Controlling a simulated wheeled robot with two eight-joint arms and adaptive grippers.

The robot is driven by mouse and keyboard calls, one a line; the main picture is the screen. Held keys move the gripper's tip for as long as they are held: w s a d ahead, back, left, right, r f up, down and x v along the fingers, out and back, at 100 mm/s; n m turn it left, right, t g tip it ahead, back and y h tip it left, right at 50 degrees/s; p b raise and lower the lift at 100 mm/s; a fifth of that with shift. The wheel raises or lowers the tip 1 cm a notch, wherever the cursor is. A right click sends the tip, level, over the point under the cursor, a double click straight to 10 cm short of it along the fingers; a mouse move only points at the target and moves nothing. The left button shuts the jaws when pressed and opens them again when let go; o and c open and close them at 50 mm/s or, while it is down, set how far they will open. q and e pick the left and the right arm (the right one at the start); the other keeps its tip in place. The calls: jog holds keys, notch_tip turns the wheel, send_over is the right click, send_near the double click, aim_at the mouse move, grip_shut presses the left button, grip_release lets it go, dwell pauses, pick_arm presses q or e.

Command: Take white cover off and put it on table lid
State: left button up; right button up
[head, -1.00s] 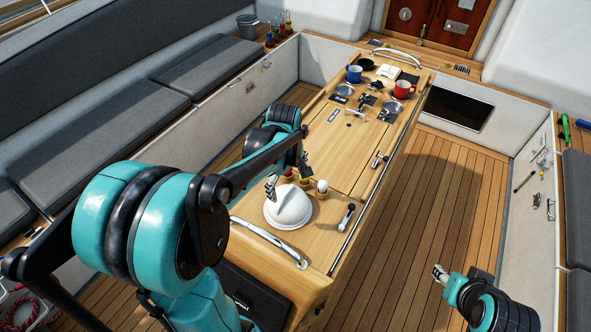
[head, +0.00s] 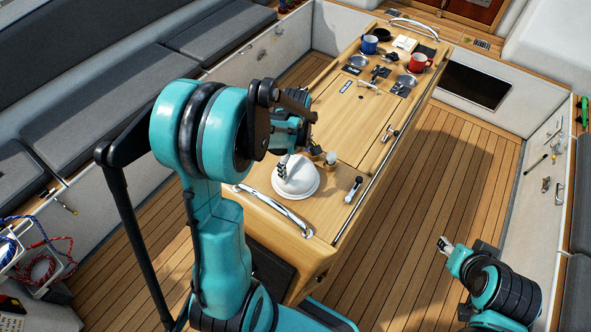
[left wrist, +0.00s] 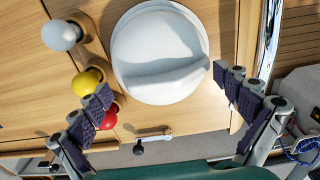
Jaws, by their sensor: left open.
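The white cover (head: 300,184), a round dome with a raised ridge handle, sits on the near end of the wooden table. It fills the top middle of the left wrist view (left wrist: 150,30). My left gripper (head: 284,166) is open at the cover, its fingers (left wrist: 163,83) spread on either side of the ridge and holding nothing. I cannot tell whether a fingertip touches the cover.
White, yellow (left wrist: 88,82) and red knobs stand beside the cover. A small lever (head: 353,189) is to its right, and a metal rail (head: 272,207) runs along the near edge. Blue (head: 369,45) and red mugs (head: 417,62) stand at the far end.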

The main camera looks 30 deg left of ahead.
pick_arm(q)
jog(key=c, duration=1.3)
jog(key=shift+s, duration=0.1)
jog(key=shift+c, duration=0.8)
jog(key=shift+d+r, duration=0.1)
